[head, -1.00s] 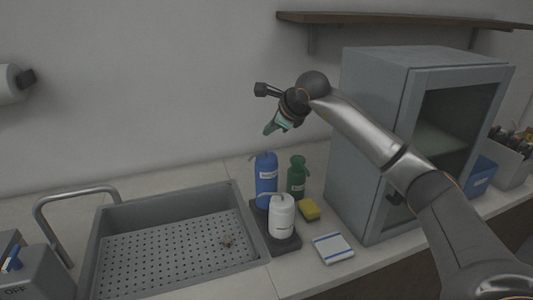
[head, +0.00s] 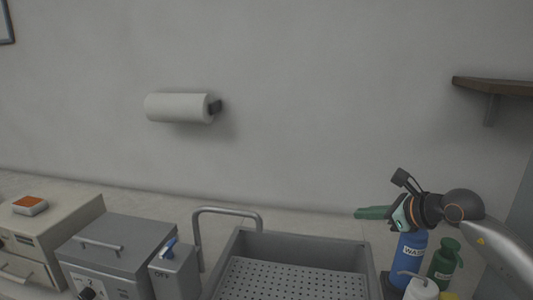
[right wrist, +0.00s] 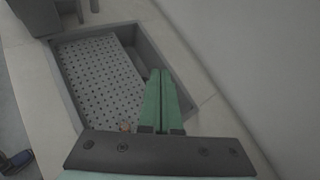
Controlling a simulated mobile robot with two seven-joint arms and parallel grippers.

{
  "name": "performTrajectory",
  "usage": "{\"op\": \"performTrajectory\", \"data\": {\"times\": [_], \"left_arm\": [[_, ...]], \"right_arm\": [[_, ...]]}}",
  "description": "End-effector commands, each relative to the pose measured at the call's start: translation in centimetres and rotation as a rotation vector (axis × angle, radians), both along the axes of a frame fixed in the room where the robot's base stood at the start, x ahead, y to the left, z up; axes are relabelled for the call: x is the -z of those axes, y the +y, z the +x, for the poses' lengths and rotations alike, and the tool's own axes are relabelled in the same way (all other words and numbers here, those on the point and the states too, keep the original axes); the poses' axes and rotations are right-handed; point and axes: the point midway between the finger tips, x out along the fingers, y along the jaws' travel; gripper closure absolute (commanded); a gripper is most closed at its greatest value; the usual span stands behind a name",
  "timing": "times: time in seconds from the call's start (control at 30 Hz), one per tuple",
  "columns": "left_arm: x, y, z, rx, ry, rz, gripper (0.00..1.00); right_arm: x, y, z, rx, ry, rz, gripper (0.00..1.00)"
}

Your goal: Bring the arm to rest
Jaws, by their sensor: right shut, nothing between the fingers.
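My right arm (head: 500,253) comes in from the right in the head view. My right gripper (head: 373,212) is above the right back corner of the grey sink (head: 242,245), in front of the wall, pointing left. Its green fingers (right wrist: 163,100) are closed together and empty in the right wrist view, with the sink (right wrist: 155,55) below them. My left gripper is in neither view.
A blue wash bottle (head: 409,254), a green bottle (head: 444,262) and a white bottle (head: 421,290) stand below the right gripper. A shelf (head: 495,87) and a paper roll (head: 178,107) are on the wall. Grey machines (head: 115,250) stand left of the sink.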

Motion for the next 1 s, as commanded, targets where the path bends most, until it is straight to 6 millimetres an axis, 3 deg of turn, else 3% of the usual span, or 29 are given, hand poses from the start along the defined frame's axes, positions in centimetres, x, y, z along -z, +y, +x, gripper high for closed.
{"op": "performTrajectory", "data": {"times": [0.03,0.1,0.2,0.3,0.43,0.57,0.67,0.77,0.93,0.97,1.0], "left_arm": [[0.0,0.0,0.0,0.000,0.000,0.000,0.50],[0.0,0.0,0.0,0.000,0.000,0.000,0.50],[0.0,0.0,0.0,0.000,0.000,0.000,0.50],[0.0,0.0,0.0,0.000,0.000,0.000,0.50],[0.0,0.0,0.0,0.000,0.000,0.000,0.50],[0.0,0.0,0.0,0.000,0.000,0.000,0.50],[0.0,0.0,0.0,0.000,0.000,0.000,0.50],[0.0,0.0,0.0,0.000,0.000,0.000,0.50],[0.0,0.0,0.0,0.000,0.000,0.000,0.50],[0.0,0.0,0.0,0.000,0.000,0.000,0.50],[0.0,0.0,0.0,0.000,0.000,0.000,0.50]], "right_arm": [[0.5,4.0,-1.1,-0.061,-0.008,0.150,1.00],[-0.3,8.4,-2.6,-0.116,-0.024,0.383,1.00],[-2.2,12.3,-4.9,-0.142,-0.023,0.731,1.00],[-4.1,13.5,-6.7,-0.104,0.002,1.085,1.00],[-5.1,11.6,-8.0,0.043,0.061,1.536,1.00],[-2.8,7.4,-8.8,0.303,0.140,1.947,1.00],[1.3,3.9,-9.9,0.577,0.211,2.220,1.00],[7.0,1.1,-12.2,0.914,0.286,2.437,1.00],[17.3,-0.8,-19.2,1.572,0.406,2.624,1.00],[18.7,-0.8,-20.6,-1.670,-0.420,-2.621,1.00],[20.2,-0.6,-22.3,-1.717,-0.422,-2.501,1.00]]}}
